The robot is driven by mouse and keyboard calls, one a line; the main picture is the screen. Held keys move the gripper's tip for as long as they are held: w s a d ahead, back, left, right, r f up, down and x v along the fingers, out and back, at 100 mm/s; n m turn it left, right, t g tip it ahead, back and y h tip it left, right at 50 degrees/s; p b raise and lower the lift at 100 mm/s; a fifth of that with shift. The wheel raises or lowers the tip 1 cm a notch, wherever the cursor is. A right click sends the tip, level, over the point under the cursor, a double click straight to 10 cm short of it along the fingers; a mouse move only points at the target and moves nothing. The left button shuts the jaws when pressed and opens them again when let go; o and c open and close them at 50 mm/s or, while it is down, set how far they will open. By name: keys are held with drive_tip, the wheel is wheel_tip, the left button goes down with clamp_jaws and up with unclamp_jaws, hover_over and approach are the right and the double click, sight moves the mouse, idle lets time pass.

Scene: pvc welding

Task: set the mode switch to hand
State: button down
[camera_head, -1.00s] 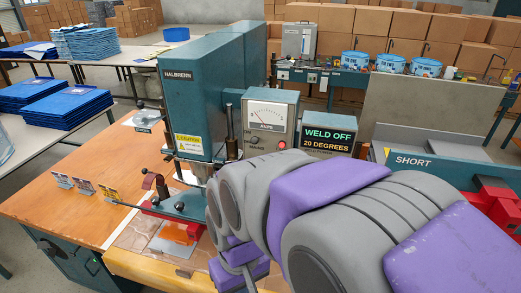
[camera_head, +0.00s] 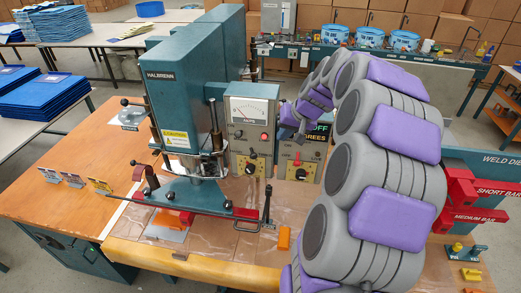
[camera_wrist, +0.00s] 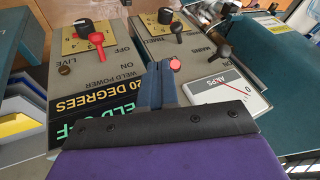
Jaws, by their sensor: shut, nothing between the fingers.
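The grey control panel under the AMPS meter carries a black-handled switch (camera_head: 252,153), apparently the mode switch. It also shows, inverted, in the wrist view (camera_wrist: 177,30), between a label reading TIMED and one that seems to read HAND. I cannot tell its exact setting. My gripper (camera_head: 300,134) is above and in front of the panels, partly hidden by my arm. In the wrist view my gripper (camera_wrist: 162,72) is shut and empty, pointing toward the gap between the two panels, near the red lamp (camera_wrist: 175,63). It appears apart from the switch.
The WELD OFF panel (camera_wrist: 98,95) with a red lever (camera_wrist: 90,33) adjoins the control panel. The AMPS meter (camera_wrist: 230,92) is close to my gripper. The welder (camera_head: 178,100) stands left, its red bar (camera_head: 238,214) in front. An orange piece (camera_head: 284,238) lies on the bench.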

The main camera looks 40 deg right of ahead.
drive_tip(key=d, duration=0.1)
approach(252, 153)
wheel_tip(252, 153, down, 6)
drive_tip(key=d, duration=0.1)
drive_tip(key=shift+w+d+f+p, duration=0.2)
drive_tip(key=shift+w+d+p, duration=0.2)
drive_tip(key=shift+w, duration=0.15)
drive_tip(key=shift+a+r+m, duration=0.15)
drive_tip(key=shift+a+m, duration=0.15)
drive_tip(key=shift+a, duration=0.35)
drive_tip(key=shift+p, duration=0.35)
